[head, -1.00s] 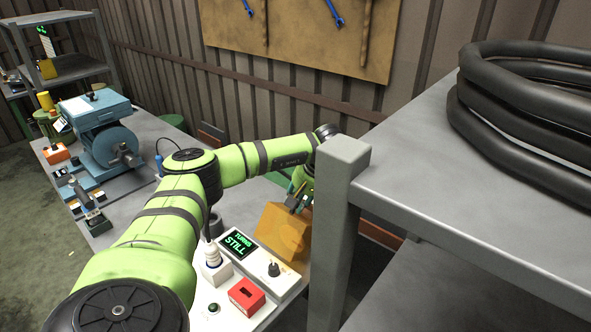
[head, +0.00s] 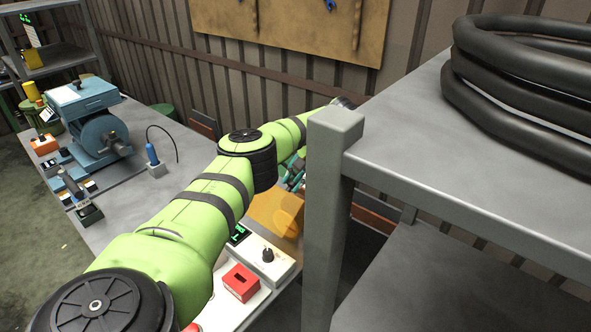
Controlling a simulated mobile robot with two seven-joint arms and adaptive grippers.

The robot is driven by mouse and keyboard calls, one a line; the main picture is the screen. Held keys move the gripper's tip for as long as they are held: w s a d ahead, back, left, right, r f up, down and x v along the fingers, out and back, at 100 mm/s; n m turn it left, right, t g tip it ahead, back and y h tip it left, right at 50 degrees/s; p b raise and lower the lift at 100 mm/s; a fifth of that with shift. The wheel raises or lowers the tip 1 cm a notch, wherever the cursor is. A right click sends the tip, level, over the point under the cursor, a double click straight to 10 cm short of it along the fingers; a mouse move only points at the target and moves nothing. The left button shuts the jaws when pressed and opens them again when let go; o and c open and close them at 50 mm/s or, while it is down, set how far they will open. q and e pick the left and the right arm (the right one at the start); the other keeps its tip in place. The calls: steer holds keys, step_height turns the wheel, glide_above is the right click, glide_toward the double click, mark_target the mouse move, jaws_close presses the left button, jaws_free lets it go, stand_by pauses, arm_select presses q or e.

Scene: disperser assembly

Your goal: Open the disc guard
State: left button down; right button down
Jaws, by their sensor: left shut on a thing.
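The disc guard (head: 268,206) is an amber, see-through cover at the right end of the workbench, partly hidden by my left arm and the grey shelf post. A rounded, brighter orange shape shows at its right side. My left gripper (head: 294,182) is at the guard's upper edge, shut on it; the fingertips are small and partly hidden by the arm and post, so the exact contact is unclear. My right gripper is out of view.
A grey shelf (head: 420,150) with black coiled hose (head: 520,75) stands close on the right, its post beside my left arm. A control panel with a black knob (head: 267,255) and a red block (head: 241,282) lies in front of the guard. A blue machine (head: 95,125) stands at left.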

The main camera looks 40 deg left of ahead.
arm_select(q)
steer(key=shift+w+a+r, duration=0.1)
steer(key=shift+w+r, duration=0.05)
steer(key=shift+r, duration=0.05)
steer(key=c, duration=1.3)
jaws_free()
steer(key=shift+o, duration=0.2)
steer(key=shift+f, duration=0.1)
steer(key=v, duration=0.7)
steer(key=shift+r, duration=0.25)
steer(key=shift+w, duration=0.1)
